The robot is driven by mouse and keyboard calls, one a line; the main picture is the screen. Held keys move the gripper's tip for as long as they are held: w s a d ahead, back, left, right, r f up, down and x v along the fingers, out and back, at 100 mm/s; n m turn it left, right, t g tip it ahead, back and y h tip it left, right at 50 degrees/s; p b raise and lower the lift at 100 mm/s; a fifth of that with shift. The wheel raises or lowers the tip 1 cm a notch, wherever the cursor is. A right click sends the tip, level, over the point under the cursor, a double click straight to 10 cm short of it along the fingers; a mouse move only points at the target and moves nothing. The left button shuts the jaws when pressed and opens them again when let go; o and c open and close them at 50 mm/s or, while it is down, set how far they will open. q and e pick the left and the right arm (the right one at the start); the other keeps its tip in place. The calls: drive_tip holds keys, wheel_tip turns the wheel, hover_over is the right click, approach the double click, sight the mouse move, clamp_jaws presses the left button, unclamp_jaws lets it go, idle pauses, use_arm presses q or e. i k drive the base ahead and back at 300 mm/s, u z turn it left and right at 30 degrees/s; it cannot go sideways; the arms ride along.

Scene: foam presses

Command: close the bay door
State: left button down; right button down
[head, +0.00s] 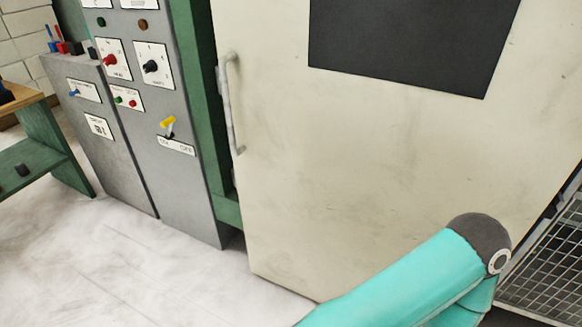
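The bay door (350,165) is a large, scuffed cream panel with a dark rectangular window (410,40) near its top. Its vertical metal handle (230,105) is on the left edge, beside the green frame (205,90). The door's left edge is at or very near this frame; I cannot tell whether it is fully shut. My teal arm comes in from the bottom right, in front of the lower part of the door. Neither gripper is in view.
A grey control cabinet (180,190) with knobs and a yellow-tipped lever (168,123) stands left of the door. A green bench (40,155) is at the far left. Metal mesh (550,260) is at the lower right. The pale floor (130,270) at lower left is clear.

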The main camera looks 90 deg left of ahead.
sight(358, 130)
drive_tip(key=u, duration=0.05)
drive_tip(key=k, duration=0.55)
drive_tip(key=z, duration=1.45)
drive_tip(key=i, duration=0.1)
drive_tip(key=u, duration=3.3)
drive_tip(key=i, duration=0.25)
drive_tip(key=u, duration=0.3)
drive_tip(key=i, duration=0.75)
drive_tip(key=z, duration=0.2)
drive_tip(key=k, duration=0.8)
drive_tip(key=u, duration=0.2)
drive_tip(key=i, duration=0.7)
drive_tip(key=u, duration=0.05)
